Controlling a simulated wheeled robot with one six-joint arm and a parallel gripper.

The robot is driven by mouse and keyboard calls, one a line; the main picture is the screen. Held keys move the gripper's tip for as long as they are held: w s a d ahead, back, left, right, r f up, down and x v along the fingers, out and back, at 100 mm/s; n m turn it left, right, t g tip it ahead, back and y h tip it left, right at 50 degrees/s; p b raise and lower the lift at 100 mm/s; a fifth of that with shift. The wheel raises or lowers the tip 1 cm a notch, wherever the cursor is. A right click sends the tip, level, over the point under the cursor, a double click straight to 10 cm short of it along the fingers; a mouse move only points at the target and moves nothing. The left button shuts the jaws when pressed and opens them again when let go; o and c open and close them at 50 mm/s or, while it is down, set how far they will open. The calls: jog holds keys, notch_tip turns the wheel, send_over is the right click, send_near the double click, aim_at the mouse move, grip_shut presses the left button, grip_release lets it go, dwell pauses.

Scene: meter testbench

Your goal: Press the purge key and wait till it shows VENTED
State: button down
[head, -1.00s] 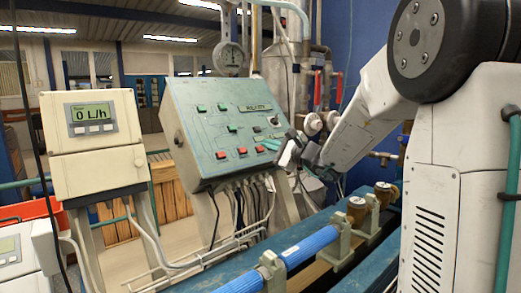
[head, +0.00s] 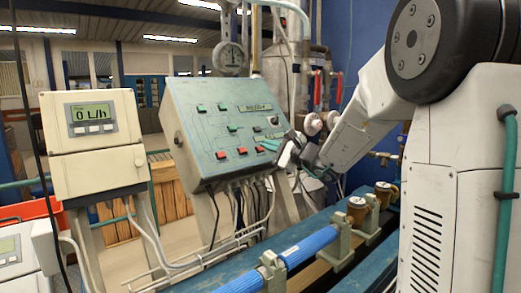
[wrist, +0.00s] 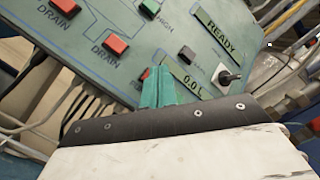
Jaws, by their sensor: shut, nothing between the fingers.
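The sloped green control panel (head: 200,135) stands mid-picture in the head view, with red and green keys. In the wrist view its display (wrist: 219,36) reads READY, and a lower display (wrist: 187,79) reads 0.0 L. Two red keys (wrist: 117,46) (wrist: 66,6) are labelled DRAIN. A small black key (wrist: 187,53) sits between the displays. I cannot read a purge label on any key. My gripper (wrist: 160,80) is shut and empty, its green fingertips over the panel's lower part. They partly hide a red key (wrist: 146,74); contact cannot be told.
A toggle switch (wrist: 228,76) is to the right of the fingers. A beige meter (head: 95,135) reading 0 L/h stands left of the panel. Cables hang below the panel. A blue pipe (head: 310,243) runs along the bench in front.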

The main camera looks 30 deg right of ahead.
jog(key=shift+w+f, duration=0.15)
jog(key=shift+w+a+f, duration=0.1)
jog(key=shift+w+f, duration=0.1)
jog(key=shift+w, duration=0.05)
dwell(0.8)
dwell(0.3)
jog(key=shift+s+r, duration=0.5)
jog(key=shift+s, duration=0.05)
jog(key=shift+s+d+r, duration=0.25)
jog(key=shift+s+r, duration=0.6)
jog(key=shift+s, duration=0.1)
jog(key=shift+s+d+r, duration=0.25)
jog(key=shift+s+r, duration=0.55)
jog(key=shift+s, duration=0.1)
jog(key=shift+s+d+r, duration=0.1)
jog(key=shift+s+r, duration=0.35)
jog(key=shift+s, duration=0.05)
dwell(3.3)
